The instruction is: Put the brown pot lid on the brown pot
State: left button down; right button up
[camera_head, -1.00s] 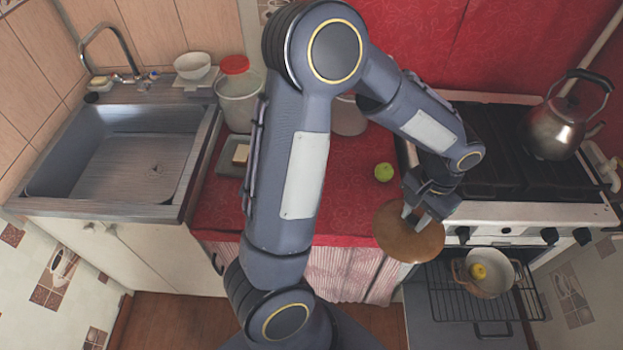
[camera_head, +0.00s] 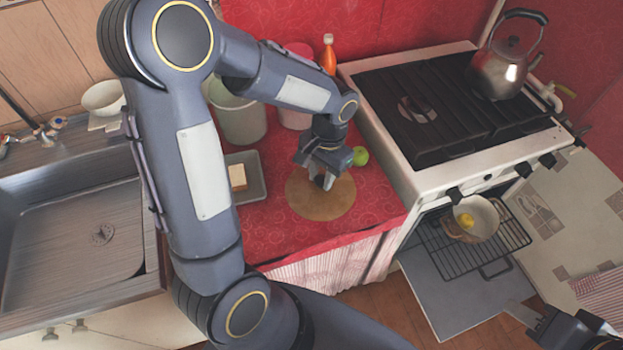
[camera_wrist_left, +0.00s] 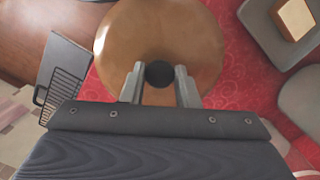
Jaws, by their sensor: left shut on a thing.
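The brown pot lid (camera_head: 318,205) is a round disc over the red counter, left of the stove. My left gripper (camera_head: 325,178) is shut on the lid's dark knob. In the left wrist view the knob (camera_wrist_left: 159,74) sits between the two fingertips (camera_wrist_left: 160,84), with the lid (camera_wrist_left: 178,32) spread out below. I cannot tell whether the lid touches the counter. The brown pot (camera_head: 476,221) stands on the oven rack, pale inside, with a yellow thing (camera_head: 466,221) in it. My right gripper (camera_head: 555,325) shows partly at the lower right, away from the pot.
The stove (camera_head: 455,100) carries a kettle (camera_head: 502,65). The oven door hangs open below the rack (camera_head: 455,258). A green fruit (camera_head: 359,156) lies close behind the lid. A tray (camera_head: 254,178) and canisters stand left and behind. The red counter's front right is clear.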

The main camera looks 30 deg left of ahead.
pick_arm(q)
jog(key=a+f, duration=0.1)
jog(key=w+a+f, duration=0.1)
jog(key=f, duration=0.1)
jog(key=w+a+f, duration=0.1)
jog(key=f, duration=0.1)
jog(key=shift+a, duration=0.1)
jog(key=shift+a+f, duration=0.1)
jog(key=shift+f, duration=1.5)
jog(key=shift+f, duration=0.15)
jog(key=c, duration=1.1)
grip_release()
